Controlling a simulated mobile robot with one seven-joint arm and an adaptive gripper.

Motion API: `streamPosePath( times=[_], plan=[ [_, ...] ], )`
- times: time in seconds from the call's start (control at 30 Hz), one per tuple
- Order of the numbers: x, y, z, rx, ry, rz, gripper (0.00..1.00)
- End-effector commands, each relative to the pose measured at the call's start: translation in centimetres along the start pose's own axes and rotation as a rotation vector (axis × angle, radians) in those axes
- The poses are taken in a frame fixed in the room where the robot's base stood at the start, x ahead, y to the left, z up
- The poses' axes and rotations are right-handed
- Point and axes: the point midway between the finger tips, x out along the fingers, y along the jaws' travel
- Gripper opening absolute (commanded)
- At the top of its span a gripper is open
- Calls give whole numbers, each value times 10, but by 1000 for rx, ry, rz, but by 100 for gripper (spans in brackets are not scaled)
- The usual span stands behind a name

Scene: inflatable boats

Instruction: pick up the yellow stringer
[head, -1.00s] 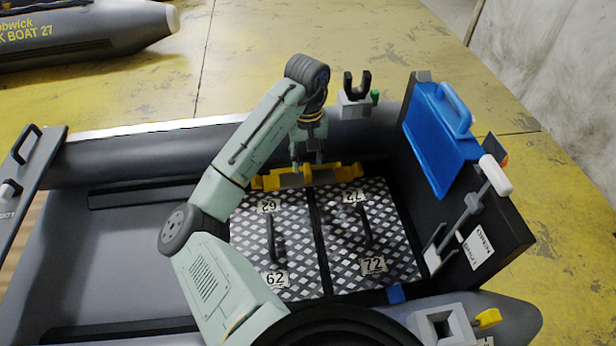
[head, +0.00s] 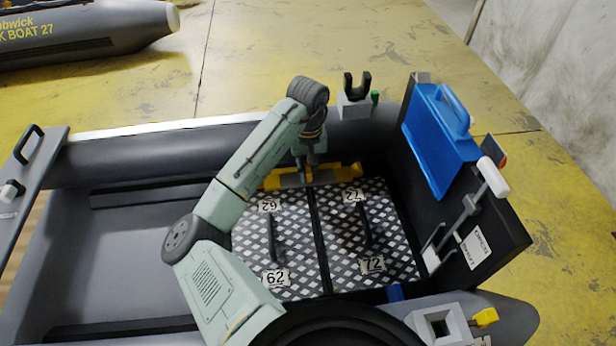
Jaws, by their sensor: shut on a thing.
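The yellow stringer (head: 345,174) is a long bar with grey parts. It lies along the far edge of the checkered floor panels, beside the far tube of the grey boat. My gripper (head: 303,178) points down at the middle of the stringer and is shut on it. My wrist and forearm hide part of the stringer and most of the fingers. I cannot tell whether the stringer is clear of the boat floor.
A dark transom board (head: 500,230) with a blue cover (head: 440,140) stands at the right. A grey oarlock block (head: 353,105) sits on the far tube. A bench (head: 35,165) is at the left.

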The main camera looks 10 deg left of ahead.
Motion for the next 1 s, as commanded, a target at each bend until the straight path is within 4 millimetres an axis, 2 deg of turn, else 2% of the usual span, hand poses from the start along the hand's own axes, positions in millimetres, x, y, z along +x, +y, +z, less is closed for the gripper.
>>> streamPosePath(
  times=[0.13,0.67,0.77,1.0],
  plan=[
    [0,0,0,0,0,0,0],
    [-6,0,-1,0,3,1,0],
    [-18,0,-1,1,5,1,0],
    [-70,-1,-2,1,6,-4,0]
  ],
)
